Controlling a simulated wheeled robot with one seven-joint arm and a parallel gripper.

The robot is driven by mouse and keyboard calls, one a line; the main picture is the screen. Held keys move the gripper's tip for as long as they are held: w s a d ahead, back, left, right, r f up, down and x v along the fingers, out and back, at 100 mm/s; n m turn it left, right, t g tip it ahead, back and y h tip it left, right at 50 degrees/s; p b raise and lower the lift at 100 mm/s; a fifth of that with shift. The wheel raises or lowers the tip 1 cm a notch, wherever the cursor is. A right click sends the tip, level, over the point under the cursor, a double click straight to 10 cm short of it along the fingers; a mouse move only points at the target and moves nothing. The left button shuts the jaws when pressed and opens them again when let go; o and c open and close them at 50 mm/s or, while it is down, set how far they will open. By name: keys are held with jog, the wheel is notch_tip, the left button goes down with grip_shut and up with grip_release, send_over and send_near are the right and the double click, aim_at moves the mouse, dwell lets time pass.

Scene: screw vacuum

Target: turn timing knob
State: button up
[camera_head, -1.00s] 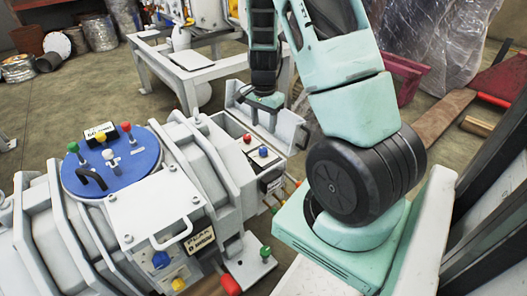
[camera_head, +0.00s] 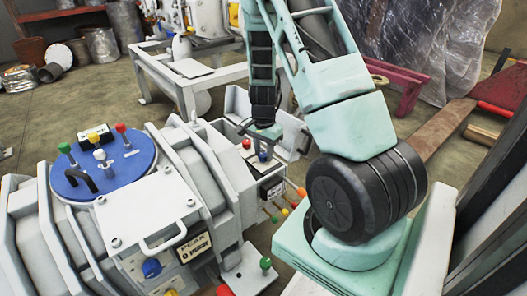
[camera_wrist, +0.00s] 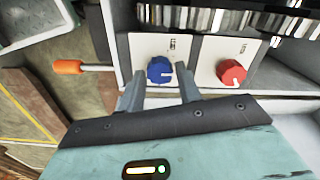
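A blue knob (camera_wrist: 160,70) and a red knob (camera_wrist: 231,72) sit side by side on white plates in the wrist view. Their small labels are too small to read, so I cannot tell which is the timing knob. In the head view the red knob (camera_head: 246,144) and the blue knob (camera_head: 263,157) are on top of the machine's end box. My gripper (camera_wrist: 159,77) is open, with one finger on each side of the blue knob. I cannot tell whether the fingers touch it. In the head view my gripper (camera_head: 262,135) is just above the knobs.
An orange-tipped lever (camera_wrist: 68,67) sticks out left of the knobs. Several coloured levers (camera_head: 285,212) project from the box's side. The machine's blue round lid (camera_head: 120,168) with small knobs lies to the left. A white bench (camera_head: 190,75) stands behind.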

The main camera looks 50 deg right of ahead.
jog(key=c, duration=0.5)
jog(key=shift+r, duration=0.1)
jog(key=n+p, duration=0.2)
jog(key=n, duration=0.1)
jog(key=shift+n+p, duration=0.85)
jog(key=shift+n, duration=0.55)
jog(key=o, duration=1)
